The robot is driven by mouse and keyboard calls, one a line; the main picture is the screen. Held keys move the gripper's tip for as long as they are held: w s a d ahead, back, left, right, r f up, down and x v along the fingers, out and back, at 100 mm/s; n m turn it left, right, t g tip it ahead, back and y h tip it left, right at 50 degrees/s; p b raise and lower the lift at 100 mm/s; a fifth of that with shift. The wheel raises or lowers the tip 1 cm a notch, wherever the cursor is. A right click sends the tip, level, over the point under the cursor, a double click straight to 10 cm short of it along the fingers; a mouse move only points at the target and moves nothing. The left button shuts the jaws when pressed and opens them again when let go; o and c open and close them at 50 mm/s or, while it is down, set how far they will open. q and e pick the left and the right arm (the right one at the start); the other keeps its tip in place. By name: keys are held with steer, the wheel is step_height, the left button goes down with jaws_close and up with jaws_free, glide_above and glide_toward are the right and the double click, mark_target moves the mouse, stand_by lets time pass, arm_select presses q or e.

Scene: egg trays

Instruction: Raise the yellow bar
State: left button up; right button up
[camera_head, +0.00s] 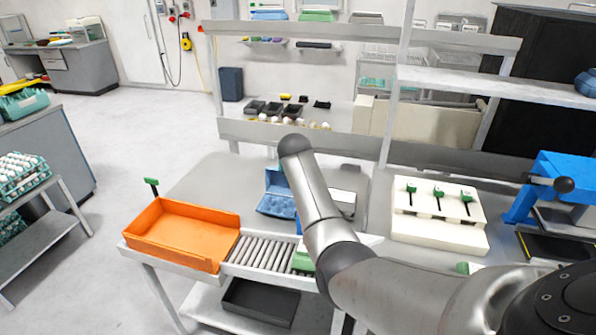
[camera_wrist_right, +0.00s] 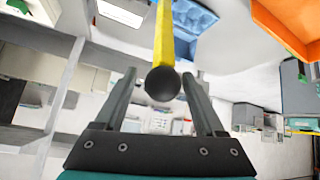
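The yellow bar (camera_wrist_right: 164,38) shows in the right wrist view, coming down from the top edge and ending in a black ball (camera_wrist_right: 163,84). My right gripper (camera_wrist_right: 160,74) is open, with one finger on each side of the ball and a visible gap on both sides. Whether the ball lies at the fingers' depth is hard to tell. In the head view my right arm hides its own gripper, and I cannot make out the yellow bar there. My left gripper is in neither view.
An orange tray (camera_head: 172,239) stands on the left of the bench beside a roller strip (camera_head: 262,254). A blue egg box (camera_head: 276,207) lies behind my arm. A white block with green-handled tools (camera_head: 440,236) and a blue press (camera_head: 560,178) stand to the right. Shelf posts rise behind.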

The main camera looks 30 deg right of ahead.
steer(key=shift+o, duration=0.2)
steer(key=shift+a, duration=0.15)
steer(key=shift+s+a+r, duration=0.2)
steer(key=shift+s+r, duration=0.1)
steer(key=shift+r, duration=0.05)
steer(key=v, duration=1.4)
steer(key=shift+p, duration=0.45)
steer(key=shift+s, duration=0.1)
